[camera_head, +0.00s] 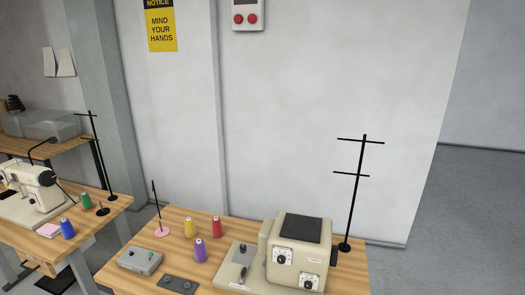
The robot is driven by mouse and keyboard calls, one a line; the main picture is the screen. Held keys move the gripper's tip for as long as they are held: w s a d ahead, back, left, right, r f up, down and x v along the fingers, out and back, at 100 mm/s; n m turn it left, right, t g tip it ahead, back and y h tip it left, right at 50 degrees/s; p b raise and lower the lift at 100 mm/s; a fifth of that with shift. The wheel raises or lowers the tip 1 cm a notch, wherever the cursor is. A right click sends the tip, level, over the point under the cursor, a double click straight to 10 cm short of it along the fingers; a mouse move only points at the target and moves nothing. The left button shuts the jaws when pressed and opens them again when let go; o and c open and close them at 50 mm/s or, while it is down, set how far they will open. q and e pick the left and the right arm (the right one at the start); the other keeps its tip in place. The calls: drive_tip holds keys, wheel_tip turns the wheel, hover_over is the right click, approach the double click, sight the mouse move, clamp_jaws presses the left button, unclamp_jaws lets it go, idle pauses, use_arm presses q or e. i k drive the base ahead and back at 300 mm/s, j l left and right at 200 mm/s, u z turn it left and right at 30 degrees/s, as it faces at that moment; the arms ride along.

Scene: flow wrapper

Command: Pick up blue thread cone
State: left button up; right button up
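The blue thread cone (68,229) stands upright on the wooden table (118,206) at the left. It is near that table's right part, beside a pink pad and in front of a green thread cone (87,202). Nothing is touching it that I can make out. Neither of my grippers shows in the head view.
A sewing machine (32,186) stands left of the blue cone. A second wooden table (190,224) holds yellow (186,225), red (216,227) and purple (201,250) cones, a grey control box (139,260) and a beige machine (297,253). Thin thread stands rise from both tables. A narrow gap separates them.

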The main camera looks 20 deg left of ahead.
sight(68, 232)
drive_tip(key=j, duration=2.2)
drive_tip(key=j+z, duration=0.15)
drive_tip(key=j, duration=1)
drive_tip(key=j+z, duration=0.2)
drive_tip(key=j, duration=0.35)
drive_tip(key=k+j+z, duration=0.15)
drive_tip(key=j, duration=0.35)
